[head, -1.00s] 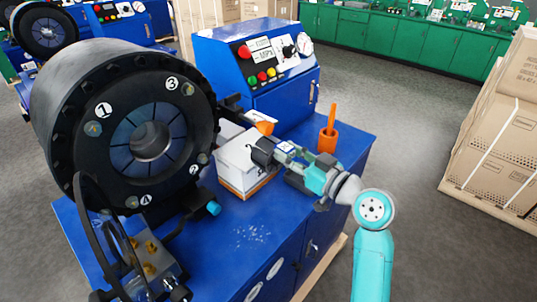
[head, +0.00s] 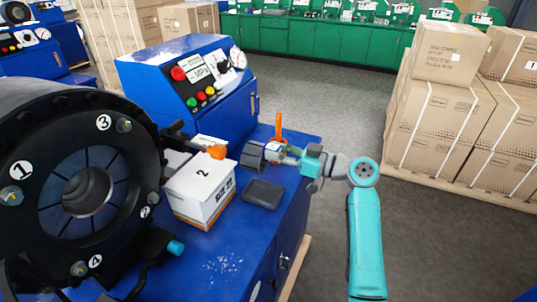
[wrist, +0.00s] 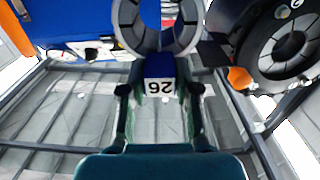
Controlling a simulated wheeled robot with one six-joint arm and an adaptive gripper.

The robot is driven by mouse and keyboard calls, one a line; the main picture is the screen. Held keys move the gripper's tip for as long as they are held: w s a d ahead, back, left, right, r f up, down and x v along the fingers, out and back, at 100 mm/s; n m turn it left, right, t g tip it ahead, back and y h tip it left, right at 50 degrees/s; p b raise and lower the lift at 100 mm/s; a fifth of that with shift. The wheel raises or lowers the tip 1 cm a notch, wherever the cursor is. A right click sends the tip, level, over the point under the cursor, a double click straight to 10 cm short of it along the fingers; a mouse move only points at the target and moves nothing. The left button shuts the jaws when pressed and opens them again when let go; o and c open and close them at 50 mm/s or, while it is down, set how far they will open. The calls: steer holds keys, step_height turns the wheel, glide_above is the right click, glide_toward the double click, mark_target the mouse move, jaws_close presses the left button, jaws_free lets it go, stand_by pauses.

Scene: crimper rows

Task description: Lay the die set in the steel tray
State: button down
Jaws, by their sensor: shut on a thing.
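The die set is a dark grey segmented ring (head: 252,156) in the head view. My gripper (head: 288,156) is shut on it and holds it above the blue bench, to the upper right of the white box. In the wrist view the ring (wrist: 126,28) is at the top, with a blue block and a "26" label (wrist: 160,88) between the fingers of my gripper (wrist: 160,95). A shallow dark grey tray (head: 262,194), which looks like the steel tray, lies on the bench right of the white box, below the die set in the picture. It looks empty.
The white box (head: 203,190) marked 2 stands left of the tray. The large black crimper head (head: 85,190) fills the left. A blue control console (head: 190,85) is behind. Bare bench lies in front of the tray.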

stand_by(0.4)
steer(key=shift+f, duration=2.65)
steer(key=shift+f, duration=2.05)
stand_by(0.3)
steer(key=c, duration=0.8)
jaws_free()
steer(key=shift+o, duration=0.2)
steer(key=shift+s+f, duration=0.1)
steer(key=shift+f, duration=0.2)
steer(key=v, duration=1.2)
steer(key=shift+r, duration=0.1)
